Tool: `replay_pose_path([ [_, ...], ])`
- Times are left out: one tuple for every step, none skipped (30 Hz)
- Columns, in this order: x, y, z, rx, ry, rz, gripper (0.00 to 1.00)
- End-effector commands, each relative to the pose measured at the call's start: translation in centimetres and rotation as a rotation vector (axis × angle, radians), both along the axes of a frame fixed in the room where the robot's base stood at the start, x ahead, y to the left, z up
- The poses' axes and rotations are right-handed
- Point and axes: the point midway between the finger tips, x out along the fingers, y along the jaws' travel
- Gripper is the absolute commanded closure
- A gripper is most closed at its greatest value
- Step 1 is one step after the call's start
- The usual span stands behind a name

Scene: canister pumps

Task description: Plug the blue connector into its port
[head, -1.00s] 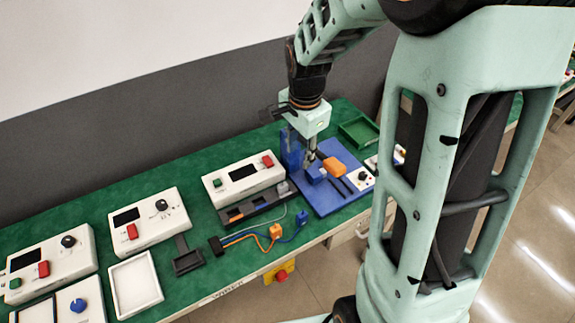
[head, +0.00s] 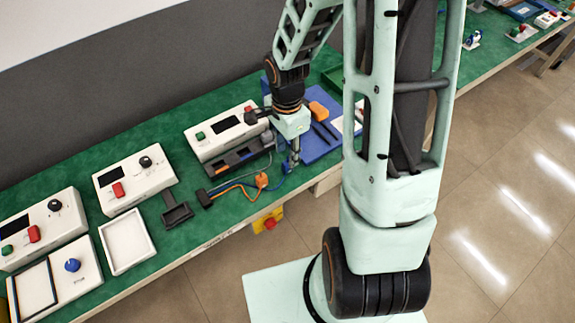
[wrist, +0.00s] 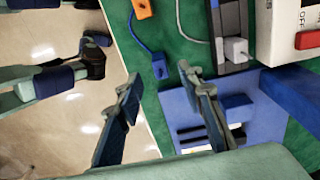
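The blue connector (wrist: 158,66) is a small block on a blue cable. It lies on the green table top close to the front edge. In the wrist view it appears between the fingertips of my gripper (wrist: 160,76), which is open. In the head view my gripper (head: 291,163) points down over that spot and mostly hides the connector. The black socket strip (head: 240,157) lies in front of the white control box (head: 222,130). In the wrist view a white plug (wrist: 235,48) sits at the strip's end. I cannot make out which port is the blue one's.
An orange connector (head: 261,180) lies beside the blue one, on its own cable. A blue fixture plate (head: 318,148) with an orange block (head: 318,110) is to the right. More white boxes and trays (head: 127,242) stand left. The front table edge is close to my gripper.

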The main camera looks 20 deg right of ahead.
Motion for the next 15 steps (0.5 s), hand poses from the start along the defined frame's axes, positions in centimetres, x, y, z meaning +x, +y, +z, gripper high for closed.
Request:
replay_pose_path([
  [-0.1,0.0,-0.7,0.002,0.005,0.0,0.65],
  [-0.1,-0.1,-1.1,0.001,0.006,0.0,0.65],
  [-0.1,-0.1,-1.6,0.002,0.005,0.0,0.65],
  [-0.1,-0.1,-2.0,0.002,0.005,0.0,0.65],
  [-0.1,-0.1,-2.4,0.002,0.005,0.0,0.65],
  [0.0,-0.1,-2.9,0.001,0.003,0.001,0.65],
  [0.0,-0.1,-3.2,0.001,0.003,0.001,0.65],
  [0.0,-0.1,-3.5,0.001,0.003,0.0,0.65],
  [0.0,-0.1,-3.8,0.0,0.002,0.001,0.65],
  [0.0,-0.2,-3.9,0.001,0.001,0.001,0.65],
  [0.0,-0.2,-4.0,0.001,0.001,0.001,0.65],
  [0.0,-0.2,-4.2,0.0,0.0,0.0,0.65],
  [0.0,-0.2,-4.2,0.0,0.0,0.0,0.65],
  [0.0,-0.2,-4.2,0.0,0.0,0.0,0.65],
  [0.0,-0.2,-4.2,0.0,0.0,0.0,0.65],
])
